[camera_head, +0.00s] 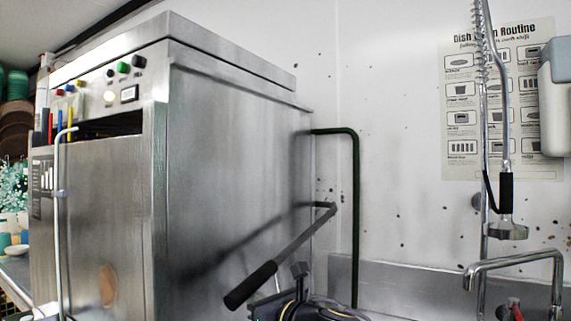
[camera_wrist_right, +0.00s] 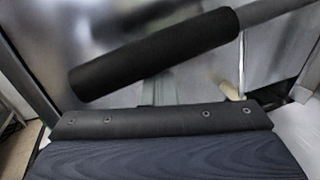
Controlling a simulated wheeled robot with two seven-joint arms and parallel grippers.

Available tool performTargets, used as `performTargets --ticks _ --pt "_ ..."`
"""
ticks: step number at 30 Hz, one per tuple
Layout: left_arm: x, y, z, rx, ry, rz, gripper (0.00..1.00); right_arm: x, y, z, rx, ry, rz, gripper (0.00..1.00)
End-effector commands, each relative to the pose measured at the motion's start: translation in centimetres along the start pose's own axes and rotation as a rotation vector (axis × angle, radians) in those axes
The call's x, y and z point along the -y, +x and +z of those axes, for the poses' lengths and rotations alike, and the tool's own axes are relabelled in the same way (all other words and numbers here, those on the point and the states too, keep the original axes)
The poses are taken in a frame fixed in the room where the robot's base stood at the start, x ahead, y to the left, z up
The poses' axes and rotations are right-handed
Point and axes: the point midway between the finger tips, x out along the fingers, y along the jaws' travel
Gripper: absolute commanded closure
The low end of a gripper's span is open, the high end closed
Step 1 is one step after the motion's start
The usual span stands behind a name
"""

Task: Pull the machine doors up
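The steel dish machine (camera_head: 235,170) fills the left and middle of the head view. Its front door panel (camera_head: 105,220) has an upright bar handle (camera_head: 61,220), and a dark slot shows above the panel. A grey lever with a black grip (camera_head: 250,286) slants down along the machine's right side. The black grip (camera_wrist_right: 155,52) also crosses the upper wrist view. My right gripper (camera_head: 285,297) is low in the head view, just below and right of the grip. It appears apart from the grip; its finger opening is not clear. My left gripper is out of view.
A dark green pipe (camera_head: 356,215) runs down the wall behind the lever. A spray hose (camera_head: 505,190) and a tap (camera_head: 515,262) stand at the right over a steel sink edge. A poster (camera_head: 500,100) and a dispenser (camera_head: 555,95) hang on the wall.

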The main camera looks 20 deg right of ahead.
Motion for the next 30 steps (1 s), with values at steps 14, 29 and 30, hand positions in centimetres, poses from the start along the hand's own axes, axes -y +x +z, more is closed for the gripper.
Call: performTargets --ticks 14,29,30 --pt "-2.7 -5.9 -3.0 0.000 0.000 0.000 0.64 -1.4 -0.8 7.8 0.008 -0.001 0.008 1.00" --pt "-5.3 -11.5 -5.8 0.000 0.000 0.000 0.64 -2.2 -1.3 14.7 0.009 -0.001 0.010 1.00" --pt "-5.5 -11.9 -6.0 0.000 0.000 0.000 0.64 -2.2 -1.3 15.3 0.009 -0.001 0.010 1.00"
